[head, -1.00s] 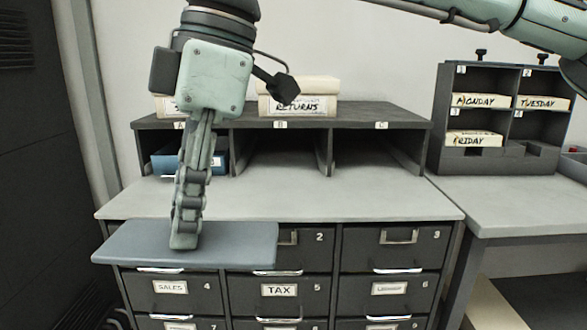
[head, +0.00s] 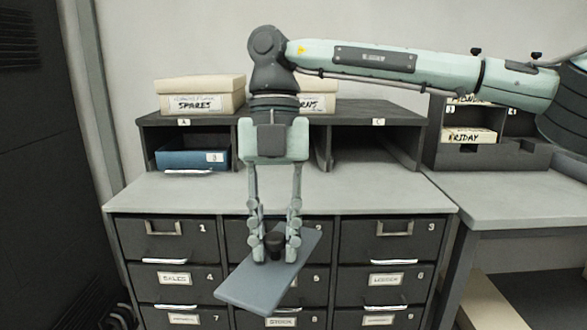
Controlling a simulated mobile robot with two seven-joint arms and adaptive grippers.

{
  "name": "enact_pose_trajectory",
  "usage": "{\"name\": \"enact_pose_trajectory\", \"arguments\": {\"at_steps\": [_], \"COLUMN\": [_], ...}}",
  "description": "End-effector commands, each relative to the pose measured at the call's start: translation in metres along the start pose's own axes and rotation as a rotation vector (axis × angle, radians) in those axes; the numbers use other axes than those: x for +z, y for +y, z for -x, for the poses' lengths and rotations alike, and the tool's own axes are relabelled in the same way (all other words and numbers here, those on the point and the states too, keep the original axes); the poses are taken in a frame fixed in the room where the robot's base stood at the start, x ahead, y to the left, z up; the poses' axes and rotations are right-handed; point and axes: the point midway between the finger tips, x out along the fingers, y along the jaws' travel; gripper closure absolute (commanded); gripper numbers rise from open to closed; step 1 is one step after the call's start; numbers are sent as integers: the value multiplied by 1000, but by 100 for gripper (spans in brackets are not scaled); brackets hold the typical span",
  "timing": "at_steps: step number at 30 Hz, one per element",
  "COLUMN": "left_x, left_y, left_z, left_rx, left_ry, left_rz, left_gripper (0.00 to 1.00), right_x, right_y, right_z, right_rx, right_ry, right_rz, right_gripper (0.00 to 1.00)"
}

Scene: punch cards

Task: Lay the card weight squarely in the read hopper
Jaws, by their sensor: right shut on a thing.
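The card weight (head: 256,289) is a flat blue-grey plate with a dark round knob (head: 274,243) on top. My right gripper (head: 275,256) is shut on the knob, one finger on each side. It holds the plate in the air in front of the drawer cabinet, lying diagonally in the picture, with its near end to the lower left. I cannot make out a read hopper in this view. My left gripper is not in view.
The drawer cabinet (head: 175,254) has a bare grey top (head: 390,190). Behind it stands a shelf with bays; a blue box (head: 190,159) is in bay A. A SPARES box (head: 199,96) sits above. A grey side table (head: 510,200) with a card rack (head: 510,154) is at right.

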Motion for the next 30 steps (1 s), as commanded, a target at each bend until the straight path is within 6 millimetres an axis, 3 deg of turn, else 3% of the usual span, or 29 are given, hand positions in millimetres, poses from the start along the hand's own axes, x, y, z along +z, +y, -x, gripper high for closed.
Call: {"name": "enact_pose_trajectory", "arguments": {"at_steps": [15,30], "left_x": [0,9], "left_y": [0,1], "left_z": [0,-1], "left_rx": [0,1], "left_ry": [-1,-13], "left_rz": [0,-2], "left_gripper": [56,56], "right_x": [59,78], "right_y": [-91,-179], "right_z": [-74,-155], "right_rx": [-351,-710], "right_ry": [-1,-8], "right_rz": [1256,2550], "right_gripper": [100,100]}}
